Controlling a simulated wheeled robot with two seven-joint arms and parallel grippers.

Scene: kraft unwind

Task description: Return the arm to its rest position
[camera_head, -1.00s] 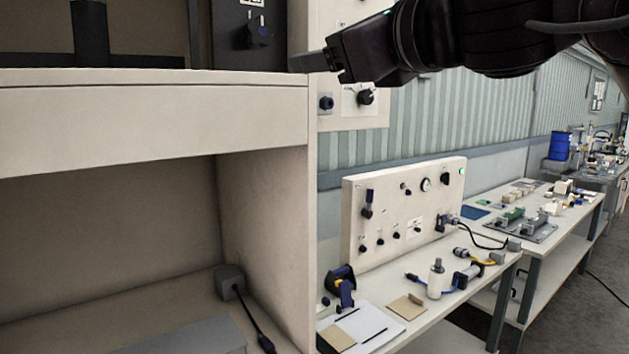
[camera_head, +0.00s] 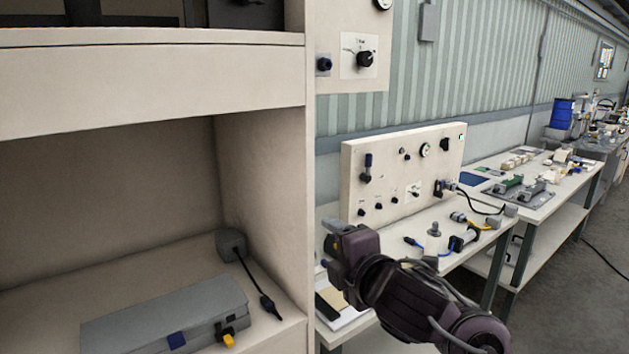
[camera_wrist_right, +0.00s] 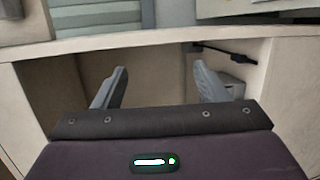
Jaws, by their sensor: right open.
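My right gripper (camera_head: 335,226) is in the lower middle of the head view, in front of the near bench and just right of the pale cabinet's side panel. In the right wrist view its two grey fingers (camera_wrist_right: 160,88) are spread apart with nothing between them. Behind them that view shows a pale shelf edge and a dark recess. My left gripper is in neither view.
The pale cabinet (camera_head: 262,185) fills the left; its lower shelf holds a grey box (camera_head: 165,315) and a grey plug with a black cable (camera_head: 232,245). A white control panel (camera_head: 385,205) stands on the bench. Another bench (camera_head: 560,200) runs beyond it.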

